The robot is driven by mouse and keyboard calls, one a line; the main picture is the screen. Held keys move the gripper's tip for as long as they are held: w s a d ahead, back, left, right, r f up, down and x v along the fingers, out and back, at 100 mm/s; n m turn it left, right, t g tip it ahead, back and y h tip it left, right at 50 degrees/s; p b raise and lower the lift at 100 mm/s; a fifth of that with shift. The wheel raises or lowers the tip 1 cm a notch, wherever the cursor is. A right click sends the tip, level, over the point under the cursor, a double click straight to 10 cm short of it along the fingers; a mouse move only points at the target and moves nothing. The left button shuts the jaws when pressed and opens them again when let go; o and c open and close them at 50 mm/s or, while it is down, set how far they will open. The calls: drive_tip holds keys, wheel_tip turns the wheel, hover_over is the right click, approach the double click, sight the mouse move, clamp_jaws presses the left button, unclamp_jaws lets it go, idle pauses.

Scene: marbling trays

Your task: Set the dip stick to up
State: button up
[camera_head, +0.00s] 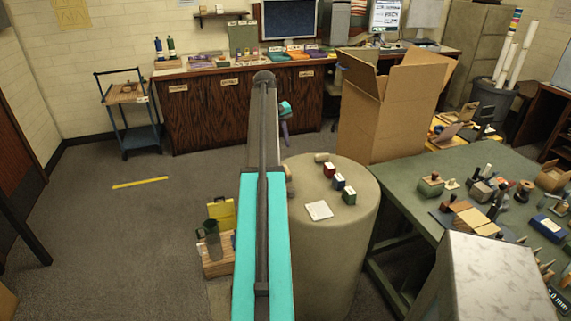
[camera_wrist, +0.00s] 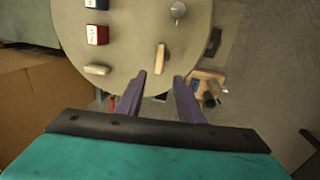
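A pale wooden stick (camera_wrist: 161,57), which looks like the dip stick, is on the round beige top (camera_wrist: 130,55) near its edge in the wrist view. I cannot tell for sure whether it lies flat or stands. In the head view, my arm covers most of that part of the top. My gripper (camera_wrist: 159,78) is open and empty, its purple fingertips apart, just short of the stick and not visibly touching it. In the head view, my gripper (camera_head: 285,138) is beyond the round stand (camera_head: 330,260), partly behind my arm.
On the stand are a red block (camera_head: 329,170), a blue block (camera_head: 338,182), a green block (camera_head: 349,196), a white card (camera_head: 319,210), a beige piece (camera_head: 321,157) and a round knob (camera_wrist: 178,10). A cardboard box (camera_head: 390,115) stands behind. A green table (camera_head: 420,200) is at right.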

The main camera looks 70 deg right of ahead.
sight(286, 168)
drive_tip(key=f+p, duration=0.1)
drive_tip(key=f, duration=0.2)
drive_tip(key=s+d+f, duration=0.1)
drive_tip(key=f, duration=0.3)
drive_tip(key=f+p, duration=0.1)
drive_tip(key=f, duration=0.3)
drive_tip(key=shift+s+d+p, duration=0.2)
drive_tip(key=shift+s+p, duration=0.15)
